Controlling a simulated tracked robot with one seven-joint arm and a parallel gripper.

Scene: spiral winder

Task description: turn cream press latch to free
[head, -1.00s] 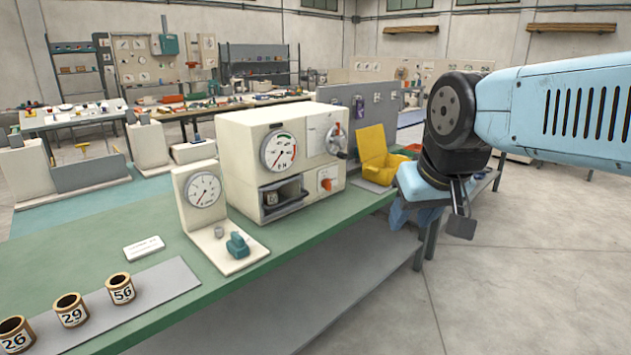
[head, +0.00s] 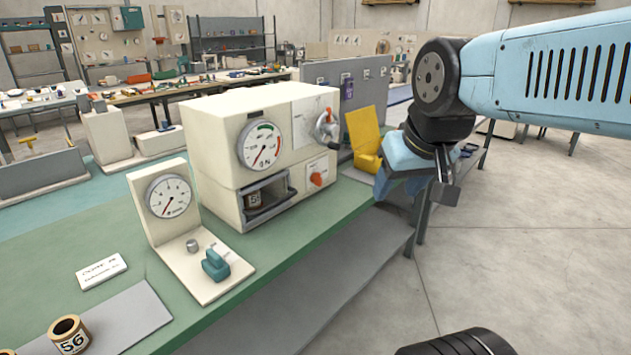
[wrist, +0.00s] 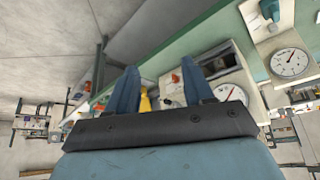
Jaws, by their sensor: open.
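The cream press (head: 232,125) stands on the green bench with a dial on its front. The orange latch (head: 318,180) sits on a white panel low at its right; it is small, and its exact setting is unclear. My gripper (head: 392,195) hangs to the right of the press, well apart from the latch. In the wrist view my gripper (wrist: 158,72) has its blue fingers spread and empty. The press appears inverted there, with the orange latch (wrist: 176,78) small and beyond the fingers.
A crank (head: 327,127) sticks out above the latch. A gauge stand with a teal knob (head: 215,265) is left of the press. The floor in front of the bench is clear at right.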

